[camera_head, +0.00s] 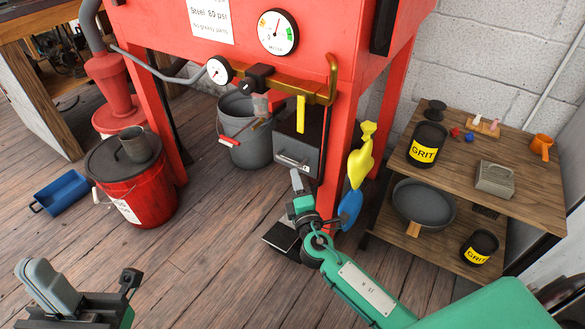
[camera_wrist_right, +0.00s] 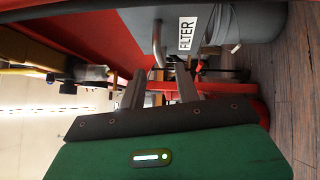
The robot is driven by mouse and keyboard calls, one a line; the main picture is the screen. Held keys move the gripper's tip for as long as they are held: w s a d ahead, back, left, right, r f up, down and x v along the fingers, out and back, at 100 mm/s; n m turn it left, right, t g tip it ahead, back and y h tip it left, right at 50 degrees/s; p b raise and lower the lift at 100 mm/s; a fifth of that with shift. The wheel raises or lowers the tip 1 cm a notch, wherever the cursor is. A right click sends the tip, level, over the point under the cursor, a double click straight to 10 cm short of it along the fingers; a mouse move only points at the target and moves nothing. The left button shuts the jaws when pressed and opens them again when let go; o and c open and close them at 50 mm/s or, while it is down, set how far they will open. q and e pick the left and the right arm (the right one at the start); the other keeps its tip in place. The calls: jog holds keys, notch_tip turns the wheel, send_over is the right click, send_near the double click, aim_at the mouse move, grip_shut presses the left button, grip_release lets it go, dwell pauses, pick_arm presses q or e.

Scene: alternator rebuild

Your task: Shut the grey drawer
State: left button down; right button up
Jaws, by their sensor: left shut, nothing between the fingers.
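The grey drawer (camera_head: 305,163) is under the red cabinet, left of its front leg. It seems to stick out towards me, with a dark area above its front. Its front also shows in the right wrist view (camera_wrist_right: 140,22), with a bar handle (camera_wrist_right: 158,42) and a FILTER label. My right gripper (camera_head: 296,178) is just in front of and below the handle. In the right wrist view its two fingers (camera_wrist_right: 160,75) are apart, with nothing clearly between them; I cannot tell if they touch the handle. My left gripper (camera_head: 38,272) is shut and empty at the lower left.
The red cabinet (camera_head: 170,30) has gauges and a brass bar. A grey bucket (camera_head: 245,125) stands left of the drawer. A red bucket (camera_head: 145,190) and blue bin (camera_head: 62,193) are further left. Yellow and blue items hang by the right leg. A wooden shelf (camera_head: 470,170) stands right.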

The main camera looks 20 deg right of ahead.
jog(key=shift+s+a+f, duration=0.1)
jog(key=shift+s+f, duration=0.05)
jog(key=shift+s, duration=0.85)
jog(key=shift+s+a+f, duration=0.1)
jog(key=shift+s+a, duration=0.05)
jog(key=shift+s, duration=0.8)
jog(key=shift+s+a+f, duration=0.1)
jog(key=shift+s+f, duration=0.05)
jog(key=shift+s, duration=0.85)
